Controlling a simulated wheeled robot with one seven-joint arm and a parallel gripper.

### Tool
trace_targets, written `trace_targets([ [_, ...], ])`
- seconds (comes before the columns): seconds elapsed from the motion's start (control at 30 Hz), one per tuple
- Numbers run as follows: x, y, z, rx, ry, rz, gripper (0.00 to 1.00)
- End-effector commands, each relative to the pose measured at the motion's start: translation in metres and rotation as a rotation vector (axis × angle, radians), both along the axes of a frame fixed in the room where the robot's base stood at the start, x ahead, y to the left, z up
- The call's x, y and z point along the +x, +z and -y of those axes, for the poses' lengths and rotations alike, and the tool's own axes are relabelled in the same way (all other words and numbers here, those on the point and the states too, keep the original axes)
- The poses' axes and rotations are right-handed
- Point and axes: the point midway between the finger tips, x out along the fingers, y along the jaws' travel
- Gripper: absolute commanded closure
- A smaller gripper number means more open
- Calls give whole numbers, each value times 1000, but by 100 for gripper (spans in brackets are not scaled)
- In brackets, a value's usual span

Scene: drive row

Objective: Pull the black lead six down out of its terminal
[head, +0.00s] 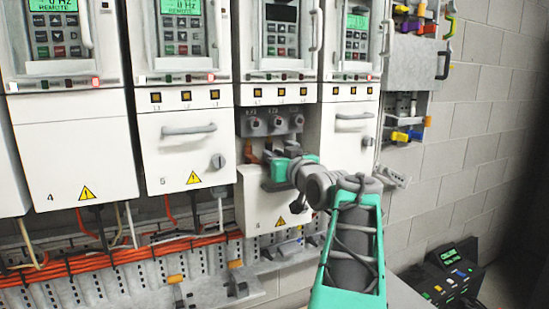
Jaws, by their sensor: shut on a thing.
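On drive six, the white front cover (261,208) sits lower than its neighbours' covers, and the bay above it is open. Grey terminals (277,123) show in a row in that bay. Orange-brown stubs (252,156) show under them at the left. I cannot make out the black lead; my gripper, the cover and the shadow hide the lower bay. My gripper (272,178) is at the cover's top edge, where the other covers have handles, and looks shut on the cover's handle. Its fingertips are mostly hidden.
Drive five's closed cover (185,153) stands at left, another closed cover (349,136) at right. Orange cables and a slotted duct (110,262) run below. A grey bracket rail (207,292) juts out under them. A dark device (447,275) stands at lower right.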

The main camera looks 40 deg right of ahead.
Motion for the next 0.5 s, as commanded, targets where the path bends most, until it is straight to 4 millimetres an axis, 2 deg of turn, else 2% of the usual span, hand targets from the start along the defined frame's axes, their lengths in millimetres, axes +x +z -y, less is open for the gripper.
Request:
trace_targets([
  [0.03, 0, 0, 0, 0, 0, 0, 100],
  [0.07, 0, 0, 0, 0, 0, -1, 79],
  [0.1, 0, 0, 0, 0, 0, -1, 76],
  [0.3, 0, 0, 0, 0, 0, -1, 60],
  [0.5, 0, 0, 0, 0, 0, -1, 58],
])
